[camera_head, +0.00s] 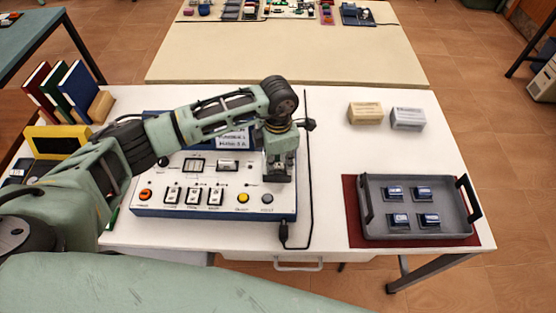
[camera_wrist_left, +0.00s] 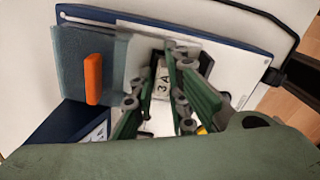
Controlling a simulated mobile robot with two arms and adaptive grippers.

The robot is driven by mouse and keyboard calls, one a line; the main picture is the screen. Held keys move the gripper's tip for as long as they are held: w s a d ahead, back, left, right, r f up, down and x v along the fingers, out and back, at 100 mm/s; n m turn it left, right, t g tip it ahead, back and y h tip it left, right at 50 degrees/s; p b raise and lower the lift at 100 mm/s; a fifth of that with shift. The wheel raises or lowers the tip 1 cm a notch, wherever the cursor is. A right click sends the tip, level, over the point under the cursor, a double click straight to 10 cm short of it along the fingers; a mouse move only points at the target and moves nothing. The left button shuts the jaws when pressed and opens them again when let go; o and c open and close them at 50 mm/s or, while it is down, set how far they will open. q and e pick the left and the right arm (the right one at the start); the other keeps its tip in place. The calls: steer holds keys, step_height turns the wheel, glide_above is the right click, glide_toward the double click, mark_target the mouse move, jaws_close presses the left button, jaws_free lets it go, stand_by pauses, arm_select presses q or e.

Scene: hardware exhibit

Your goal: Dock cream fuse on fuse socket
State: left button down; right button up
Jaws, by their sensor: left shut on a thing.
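My left gripper (camera_head: 281,172) points down over the right part of the white-and-blue control panel (camera_head: 180,199). In the left wrist view, my left gripper (camera_wrist_left: 160,100) is shut on the cream fuse (camera_wrist_left: 162,84), a pale block marked "3 A" between its fingers. The fuse cannot be made out in the head view. The fuse socket is hidden under the gripper and fuse, so I cannot tell whether the fuse touches it. A translucent cover (camera_wrist_left: 122,75) with an orange handle (camera_wrist_left: 93,78) stands beside the gripper. My right gripper is not in view.
A grey tray (camera_head: 466,208) with several small blue items sits on a red mat (camera_head: 352,210) at the right. Cream (camera_head: 365,113) and grey (camera_head: 407,119) boxes stand behind it. A black cable (camera_head: 305,180) runs beside the panel. Books (camera_head: 60,90) stand at the left.

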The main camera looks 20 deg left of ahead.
mark_target(278, 163)
arm_select(q)
steer(key=c, duration=2)
jaws_free()
step_height(278, 163, up, 11)
steer(key=p, duration=0.6)
steer(key=shift+f, duration=0.1)
